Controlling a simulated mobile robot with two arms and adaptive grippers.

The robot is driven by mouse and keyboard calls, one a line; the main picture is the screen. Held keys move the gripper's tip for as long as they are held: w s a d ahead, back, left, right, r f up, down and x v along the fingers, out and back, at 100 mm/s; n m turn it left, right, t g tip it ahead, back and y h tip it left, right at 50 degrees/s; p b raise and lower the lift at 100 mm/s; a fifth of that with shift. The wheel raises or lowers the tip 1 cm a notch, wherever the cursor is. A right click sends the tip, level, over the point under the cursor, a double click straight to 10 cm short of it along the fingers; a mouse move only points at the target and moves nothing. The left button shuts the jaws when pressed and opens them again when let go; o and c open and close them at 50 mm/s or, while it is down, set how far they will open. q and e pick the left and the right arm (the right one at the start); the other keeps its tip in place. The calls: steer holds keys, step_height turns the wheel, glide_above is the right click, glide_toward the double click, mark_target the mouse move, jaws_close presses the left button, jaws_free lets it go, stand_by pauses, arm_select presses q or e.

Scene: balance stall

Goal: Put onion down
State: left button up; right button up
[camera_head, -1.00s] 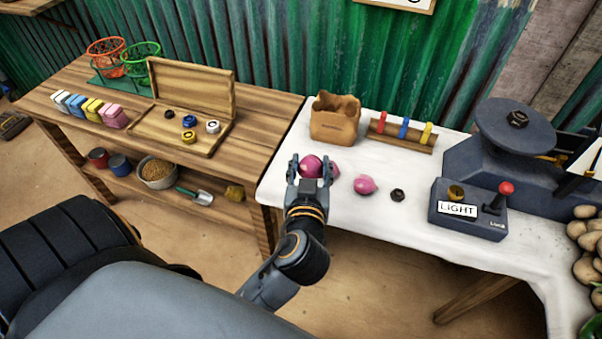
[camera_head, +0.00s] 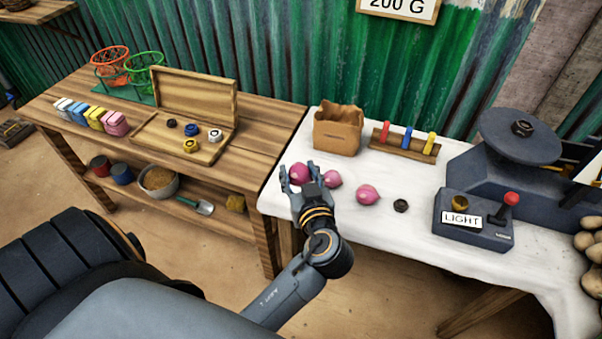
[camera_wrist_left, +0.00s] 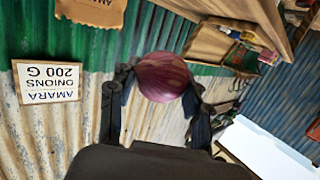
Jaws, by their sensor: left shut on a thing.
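My left gripper (camera_head: 297,182) is shut on a purple onion (camera_head: 299,173), at the left end of the white-covered table (camera_head: 300,209). The held onion (camera_wrist_left: 163,77) also shows between the two fingers in the left wrist view. Whether it touches the cloth is hard to tell. A second onion (camera_head: 332,179) lies just right of the gripper. A third onion (camera_head: 368,194) lies farther right on the cloth. My right gripper is not in view.
A paper bag (camera_head: 338,132) stands behind the onions. A dark nut-shaped weight (camera_head: 401,205), a rack with coloured pegs (camera_head: 405,142), a LIGHT box (camera_head: 472,220) and a scale (camera_head: 518,137) are to the right. A wooden bench (camera_head: 262,119) adjoins at left.

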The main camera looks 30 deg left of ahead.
arm_select(q)
steer(key=w+a+f, duration=0.1)
steer(key=w+f, duration=0.1)
steer(key=w+a+f, duration=0.1)
steer(key=w+f, duration=0.1)
steer(key=w+a+f, duration=0.1)
steer(key=w+a, duration=0.1)
steer(key=shift+w+f, duration=0.2)
steer(key=shift+f, duration=0.2)
steer(key=shift+w+a+f, duration=0.2)
steer(key=shift+w+f, duration=0.15)
steer(key=shift+f, duration=0.2)
steer(key=f, duration=0.3)
steer(key=shift+w+a+f, duration=0.15)
steer(key=shift+w+a, duration=0.05)
steer(key=shift+w, duration=0.1)
steer(key=shift+f, duration=0.1)
steer(key=shift+f, duration=0.2)
steer(key=o, duration=1.2)
steer(key=shift+r, duration=0.1)
